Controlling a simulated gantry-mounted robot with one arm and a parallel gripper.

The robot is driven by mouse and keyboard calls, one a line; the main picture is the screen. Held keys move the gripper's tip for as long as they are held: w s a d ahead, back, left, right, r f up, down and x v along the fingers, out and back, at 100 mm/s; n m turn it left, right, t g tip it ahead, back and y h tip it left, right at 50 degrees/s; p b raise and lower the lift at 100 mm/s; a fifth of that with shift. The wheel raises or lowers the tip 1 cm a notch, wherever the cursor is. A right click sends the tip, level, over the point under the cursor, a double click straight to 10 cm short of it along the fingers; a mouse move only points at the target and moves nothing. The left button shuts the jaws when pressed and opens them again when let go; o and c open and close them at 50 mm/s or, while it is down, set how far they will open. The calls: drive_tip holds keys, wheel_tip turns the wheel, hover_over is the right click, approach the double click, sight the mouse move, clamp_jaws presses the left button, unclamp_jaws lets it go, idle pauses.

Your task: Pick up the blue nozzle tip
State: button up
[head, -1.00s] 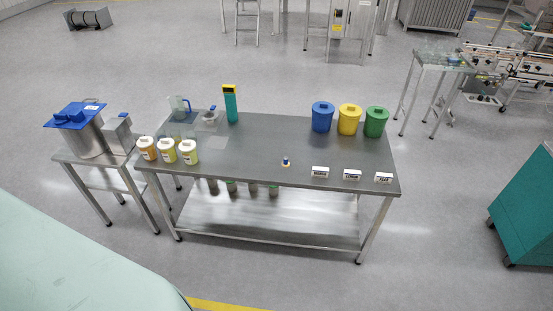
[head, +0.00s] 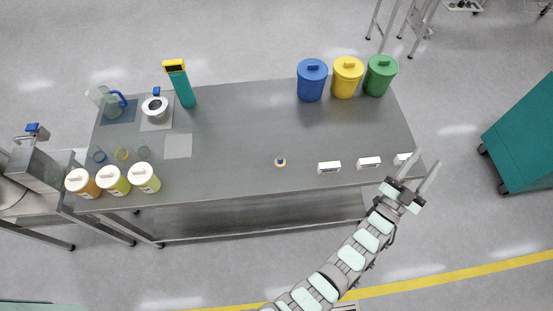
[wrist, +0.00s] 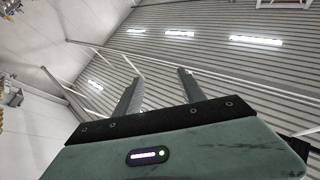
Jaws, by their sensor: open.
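The blue nozzle tip (head: 280,161) is a tiny blue and pale piece near the front edge of the steel table (head: 240,130), left of the white label blocks. It is too small to make out in detail. My gripper (head: 425,163) is at the table's front right corner, well to the right of the nozzle tip. Its two fingers are spread with nothing between them. In the wrist view the open fingers (wrist: 160,77) point towards the ceiling and corrugated wall, and the nozzle tip does not show.
White label blocks (head: 329,167) stand along the front edge, the rightmost close to my gripper. Blue (head: 312,82), yellow (head: 347,78) and green (head: 380,76) lidded bins stand at the back right. Several jars (head: 145,178) stand front left. The table's middle is clear.

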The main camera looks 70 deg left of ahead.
drive_tip(key=w+a+f+m+g+h+b, duration=0.35)
drive_tip(key=w+a+f+g, duration=0.35)
drive_tip(key=a, duration=0.5)
drive_tip(key=w+a+f+m+g+h+b, duration=0.2)
drive_tip(key=w+a+f+m+h, duration=0.15)
drive_tip(key=a+f, duration=0.65)
drive_tip(key=m+g+h+b, duration=0.4)
drive_tip(key=m+g, duration=0.3)
drive_tip(key=g, duration=0.5)
approach(281, 157)
drive_tip(key=shift+w+a, duration=0.1)
drive_tip(key=shift+a, duration=0.15)
wheel_tip(281, 157, down, 4)
drive_tip(key=shift+d+r, duration=0.15)
drive_tip(key=shift+r, duration=0.05)
drive_tip(key=shift+f, duration=0.8)
drive_tip(key=shift+f+b, duration=0.4)
drive_tip(key=shift+f, duration=2.25)
